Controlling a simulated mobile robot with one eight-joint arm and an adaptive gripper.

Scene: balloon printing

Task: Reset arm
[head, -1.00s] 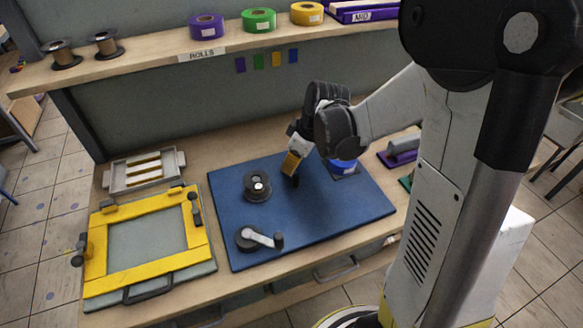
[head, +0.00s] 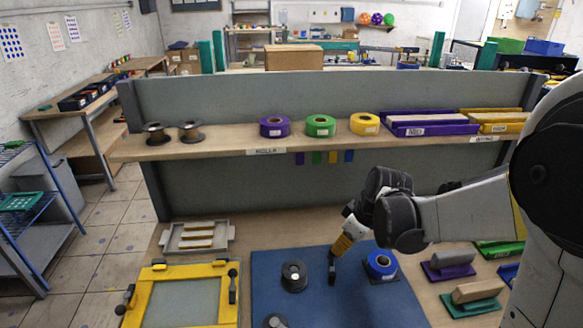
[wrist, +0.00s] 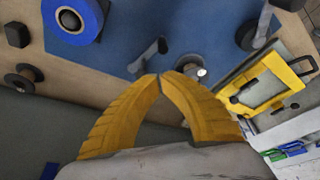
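My gripper (head: 337,254) has yellow fingers and points down over the blue mat (head: 262,258). In the wrist view the fingertips (wrist: 160,76) meet with nothing visible between them. A small black upright handle (head: 332,268) stands on the mat just below the fingers; it also shows past the tips in the wrist view (wrist: 148,55). A blue roll (head: 381,262) sits on the mat right of the gripper. A dark spool (head: 294,274) is on its left. My arm comes in from the right, bent at the wrist.
A yellow frame (head: 145,297) and a grey tray with pale bars (head: 198,246) lie left of the mat. A shelf behind holds purple (head: 274,127), green (head: 320,126) and yellow (head: 364,124) rolls. Handled tools (head: 448,265) stand on the right.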

